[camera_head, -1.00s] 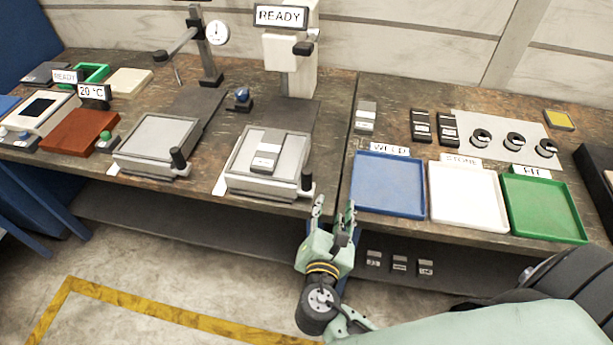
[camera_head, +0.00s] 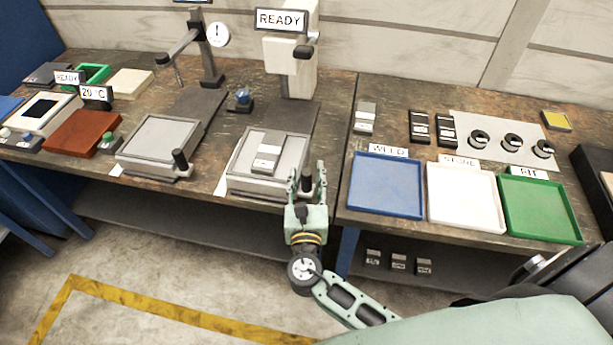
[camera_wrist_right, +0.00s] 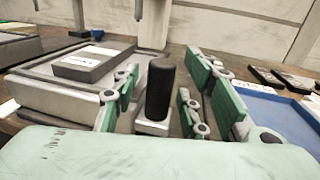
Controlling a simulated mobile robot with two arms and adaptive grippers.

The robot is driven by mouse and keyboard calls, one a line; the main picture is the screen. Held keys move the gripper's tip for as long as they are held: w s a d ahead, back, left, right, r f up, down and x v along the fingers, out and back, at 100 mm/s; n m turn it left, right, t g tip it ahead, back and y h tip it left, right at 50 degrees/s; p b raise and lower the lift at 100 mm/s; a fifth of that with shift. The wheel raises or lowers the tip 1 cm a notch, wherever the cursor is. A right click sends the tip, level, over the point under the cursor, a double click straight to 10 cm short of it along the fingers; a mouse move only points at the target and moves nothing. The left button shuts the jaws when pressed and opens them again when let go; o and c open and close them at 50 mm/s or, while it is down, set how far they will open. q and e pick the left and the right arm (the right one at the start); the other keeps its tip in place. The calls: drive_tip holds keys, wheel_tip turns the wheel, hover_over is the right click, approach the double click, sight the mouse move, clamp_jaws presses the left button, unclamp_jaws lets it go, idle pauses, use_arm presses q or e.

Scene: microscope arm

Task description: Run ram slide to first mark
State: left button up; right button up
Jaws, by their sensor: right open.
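The ram slide, a light grey tray (camera_head: 238,180) with a black upright knob at its front right corner, sits below the white press-like machine (camera_head: 303,75) with the "READY" sign. A flat grey plate and a small labelled block (camera_head: 266,157) lie on it. My right gripper (camera_head: 307,178) is open at that corner. In the right wrist view, the black knob (camera_wrist_right: 160,88) stands upright between the spread green-padded fingers (camera_wrist_right: 165,80), with gaps visible on both sides. Any first mark cannot be made out. My left gripper is not in view.
A similar grey slide with its own black knob (camera_head: 181,158) stands to the left. Blue (camera_head: 386,209), white (camera_head: 465,222) and green (camera_head: 542,233) trays lie to the right. A blue-knobbed control (camera_head: 242,97) sits behind the slide. The floor in front is open.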

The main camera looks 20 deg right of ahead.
drive_tip(key=shift+c, duration=0.5)
clamp_jaws()
